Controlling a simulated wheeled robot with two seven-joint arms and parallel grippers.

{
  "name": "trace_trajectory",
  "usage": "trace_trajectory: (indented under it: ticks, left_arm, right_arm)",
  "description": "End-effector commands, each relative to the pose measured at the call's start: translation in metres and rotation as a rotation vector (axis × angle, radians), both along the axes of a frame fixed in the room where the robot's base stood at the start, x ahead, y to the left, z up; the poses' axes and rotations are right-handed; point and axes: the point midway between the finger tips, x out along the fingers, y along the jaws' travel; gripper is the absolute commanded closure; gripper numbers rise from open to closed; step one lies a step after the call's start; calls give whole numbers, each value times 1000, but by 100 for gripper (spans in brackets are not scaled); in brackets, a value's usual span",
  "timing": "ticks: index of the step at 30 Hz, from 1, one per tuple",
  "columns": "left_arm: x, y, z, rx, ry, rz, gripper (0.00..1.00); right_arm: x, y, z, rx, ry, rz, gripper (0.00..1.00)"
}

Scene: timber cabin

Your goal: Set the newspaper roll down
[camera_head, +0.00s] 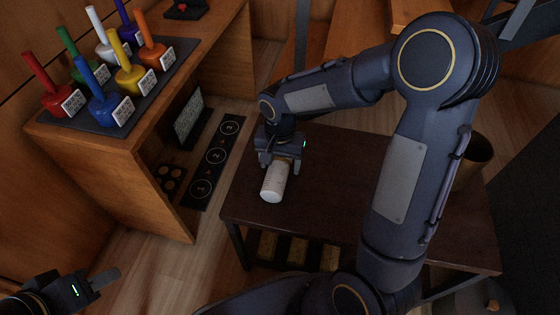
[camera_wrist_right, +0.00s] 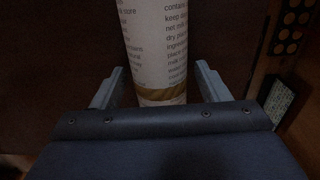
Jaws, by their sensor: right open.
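The newspaper roll (camera_head: 273,183) is a white printed cylinder with a tan band at one end. It is at the left part of the dark brown table (camera_head: 330,215). My right gripper (camera_head: 281,165) is open, with its fingers on either side of the roll's banded end. In the right wrist view the roll (camera_wrist_right: 157,45) lies between the two spread fingers, with gaps visible on both sides. The end nearest the palm is hidden by the gripper body. My left gripper (camera_head: 98,280) is at the lower left, away from the table; its finger opening is unclear.
A wooden counter (camera_head: 150,125) at the left holds a dark rack with several coloured pegs (camera_head: 100,105). A dark panel with round marks (camera_head: 215,155) is beside the table. A brown cylindrical container (camera_head: 475,160) stands at the right, partly behind my arm. The table front is clear.

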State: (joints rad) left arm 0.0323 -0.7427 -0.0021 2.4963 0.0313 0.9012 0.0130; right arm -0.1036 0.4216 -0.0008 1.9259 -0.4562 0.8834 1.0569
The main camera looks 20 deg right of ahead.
Motion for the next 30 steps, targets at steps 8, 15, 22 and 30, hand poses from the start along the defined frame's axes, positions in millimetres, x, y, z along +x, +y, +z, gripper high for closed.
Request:
trace_trajectory:
  ticks: [8, 15, 22, 30]
  left_arm:
    - [0, 0, 17, 0, 0, 0, 64]
    - [0, 0, 38, 0, 0, 0, 64]
    - [0, 0, 49, 0, 0, 0, 64]
    - [0, 0, 50, 0, 0, 0, 64]
  right_arm:
    - [1, 0, 34, 0, -4, -1, 31]
    - [1, 0, 87, 0, -4, 0, 31]
    - [0, 0, 118, 1, -2, -1, 31]
    - [-25, -11, 143, 55, -52, 52, 31]
